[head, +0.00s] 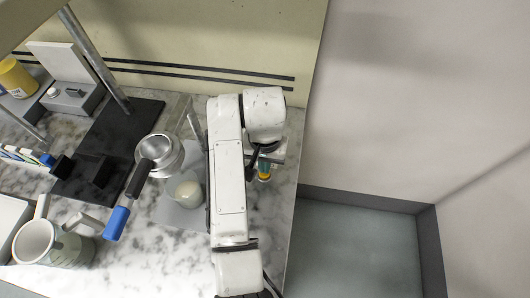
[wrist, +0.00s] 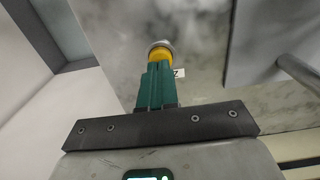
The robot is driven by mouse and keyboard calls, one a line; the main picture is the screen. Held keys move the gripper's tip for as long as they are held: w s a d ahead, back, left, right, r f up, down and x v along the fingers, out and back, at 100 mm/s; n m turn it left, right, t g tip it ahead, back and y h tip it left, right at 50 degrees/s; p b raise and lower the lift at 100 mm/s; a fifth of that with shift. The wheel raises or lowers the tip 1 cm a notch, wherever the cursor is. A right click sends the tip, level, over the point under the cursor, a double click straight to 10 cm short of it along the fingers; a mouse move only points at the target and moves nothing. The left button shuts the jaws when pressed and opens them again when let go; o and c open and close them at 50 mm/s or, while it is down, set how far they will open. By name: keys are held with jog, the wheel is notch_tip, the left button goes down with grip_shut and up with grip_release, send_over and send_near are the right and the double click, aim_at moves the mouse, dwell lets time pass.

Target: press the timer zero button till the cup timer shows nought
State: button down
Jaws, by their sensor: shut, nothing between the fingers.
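My gripper (wrist: 160,58) is shut and empty, its teal fingers with yellow tips pressed together. In the head view its tip (head: 264,174) shows low beside my white arm, over the marble counter near its right edge. In the wrist view a round grey cap (wrist: 160,44) sits right at the fingertips, next to a small white label with a dark "Z" (wrist: 179,73). I cannot tell whether the fingertips touch or press the cap. A small dark display (wrist: 148,175) is cut off at the bottom of the wrist view; its reading is illegible.
A glass cup (head: 186,190) stands on a grey plate left of my arm, beside a metal pot (head: 172,152) with a blue-ended handle. A pale jug (head: 36,243) and a black stand base (head: 140,112) lie further left. Floor is clear beyond the counter's right edge.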

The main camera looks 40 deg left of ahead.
jog(key=shift+f, duration=0.6)
